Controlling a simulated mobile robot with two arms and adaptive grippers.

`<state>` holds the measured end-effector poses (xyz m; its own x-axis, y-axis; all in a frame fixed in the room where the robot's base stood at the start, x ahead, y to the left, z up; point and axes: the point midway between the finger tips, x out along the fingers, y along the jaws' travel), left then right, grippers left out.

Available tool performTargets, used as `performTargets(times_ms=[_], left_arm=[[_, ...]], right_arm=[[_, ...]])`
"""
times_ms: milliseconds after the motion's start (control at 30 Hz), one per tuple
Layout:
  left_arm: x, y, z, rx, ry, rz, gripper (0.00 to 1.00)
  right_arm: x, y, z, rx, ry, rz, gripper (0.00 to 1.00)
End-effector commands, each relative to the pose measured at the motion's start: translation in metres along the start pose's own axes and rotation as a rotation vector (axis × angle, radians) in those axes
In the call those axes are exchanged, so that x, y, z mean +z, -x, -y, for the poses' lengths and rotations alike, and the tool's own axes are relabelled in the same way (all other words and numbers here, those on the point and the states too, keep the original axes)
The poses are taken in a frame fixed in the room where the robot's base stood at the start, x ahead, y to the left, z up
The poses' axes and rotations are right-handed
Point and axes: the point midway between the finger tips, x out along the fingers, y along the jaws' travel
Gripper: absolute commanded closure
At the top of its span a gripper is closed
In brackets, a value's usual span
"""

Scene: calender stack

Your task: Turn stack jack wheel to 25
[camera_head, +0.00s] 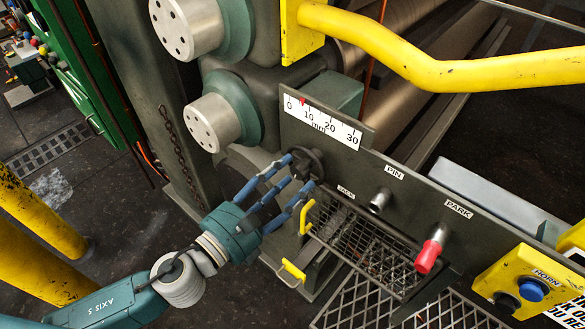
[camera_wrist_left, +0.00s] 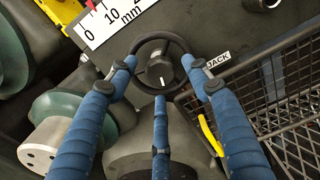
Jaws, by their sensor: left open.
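The jack wheel (camera_head: 313,163) is a small dark handwheel on the grey panel, left of the JACK label (camera_head: 346,192). In the wrist view the wheel (camera_wrist_left: 180,47) shows its round rim, hub and a white mark low on the hub. The white mm scale (camera_head: 325,123) above it runs from 0 to 30, and its red pointer (camera_head: 303,101) stands between 0 and 10. My left gripper (camera_head: 296,176) is open, its three blue fingers spread at the wheel's rim. I cannot tell whether the fingertips touch it. My right gripper is not in view.
A metal PIN knob (camera_head: 379,201) and a red PARK handle (camera_head: 430,252) sit right of the wheel. A yellow hooked handle (camera_head: 307,216) and a wire basket (camera_head: 375,250) are just below. A yellow rail (camera_head: 440,72) crosses above. A yellow HORN box (camera_head: 530,280) is at right.

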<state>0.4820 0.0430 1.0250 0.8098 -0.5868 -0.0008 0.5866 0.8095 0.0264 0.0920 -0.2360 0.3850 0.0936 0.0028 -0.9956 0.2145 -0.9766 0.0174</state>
Motion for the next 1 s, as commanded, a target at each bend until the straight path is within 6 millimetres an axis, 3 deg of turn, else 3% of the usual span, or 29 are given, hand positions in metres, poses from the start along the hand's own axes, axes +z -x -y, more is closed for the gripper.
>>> performTargets(times_ms=[133, 433, 667, 1000], left_arm=[[0.0008, -0.0112, 0.0003, -0.001, -0.001, 0.001, 0.5], [-0.0006, -0.013, 0.0004, -0.001, -0.001, 0.0, 0.5], [-0.0006, -0.0129, 0.0003, -0.001, 0.0, 0.0, 0.94], [-0.0005, -0.0128, 0.0001, 0.0, 0.043, -0.001, 0.96]], right_arm=[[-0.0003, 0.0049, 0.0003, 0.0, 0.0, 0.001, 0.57], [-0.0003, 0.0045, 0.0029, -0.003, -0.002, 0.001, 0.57], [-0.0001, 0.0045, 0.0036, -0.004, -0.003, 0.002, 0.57], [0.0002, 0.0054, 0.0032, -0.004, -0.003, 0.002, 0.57]])
